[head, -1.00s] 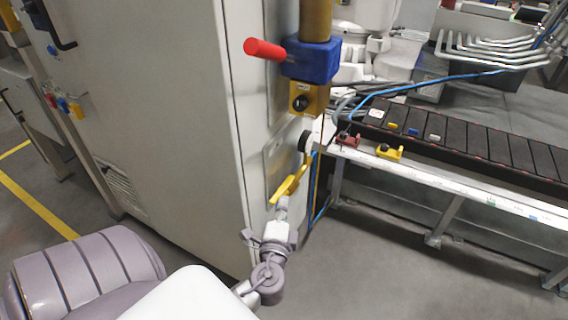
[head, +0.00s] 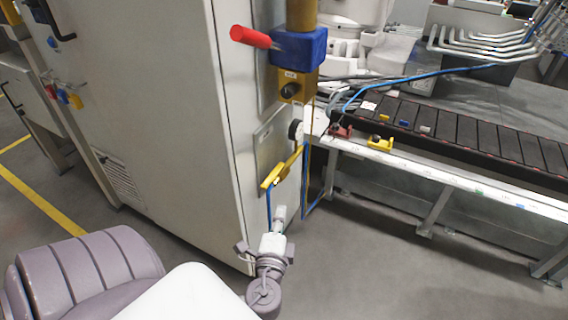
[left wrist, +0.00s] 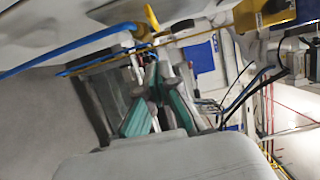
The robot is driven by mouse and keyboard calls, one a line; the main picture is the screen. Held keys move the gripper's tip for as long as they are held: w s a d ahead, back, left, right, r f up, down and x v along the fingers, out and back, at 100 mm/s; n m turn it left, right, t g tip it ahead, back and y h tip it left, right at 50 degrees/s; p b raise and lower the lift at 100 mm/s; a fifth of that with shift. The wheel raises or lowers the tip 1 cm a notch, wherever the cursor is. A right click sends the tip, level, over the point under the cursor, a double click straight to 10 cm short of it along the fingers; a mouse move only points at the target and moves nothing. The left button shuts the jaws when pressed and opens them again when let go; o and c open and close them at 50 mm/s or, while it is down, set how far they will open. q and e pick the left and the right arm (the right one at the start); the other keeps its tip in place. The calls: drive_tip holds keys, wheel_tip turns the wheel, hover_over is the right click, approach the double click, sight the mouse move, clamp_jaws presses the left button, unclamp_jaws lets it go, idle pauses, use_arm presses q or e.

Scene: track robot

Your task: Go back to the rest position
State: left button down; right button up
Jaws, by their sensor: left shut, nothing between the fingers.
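My left gripper (head: 279,212) is low beside the grey cabinet in the head view, below the yellow handle and apart from it. It is shut and empty. In the left wrist view its teal-padded fingers (left wrist: 155,85) come together at the tips with nothing between them. The yellow lever handle (head: 282,169) sits on the cabinet's narrow side, slanting down to the left. My right gripper is in neither view.
The grey cabinet (head: 130,90) fills the left. A red handle (head: 250,37) juts from a blue block (head: 298,47) above. A workbench with a black slotted rack (head: 470,131) stands at right. Thin blue cable hangs near the yellow handle. Floor at lower right is clear.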

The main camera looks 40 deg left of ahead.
use_arm(q)
drive_tip(key=v, duration=0.3)
drive_tip(key=shift+s, duration=0.3)
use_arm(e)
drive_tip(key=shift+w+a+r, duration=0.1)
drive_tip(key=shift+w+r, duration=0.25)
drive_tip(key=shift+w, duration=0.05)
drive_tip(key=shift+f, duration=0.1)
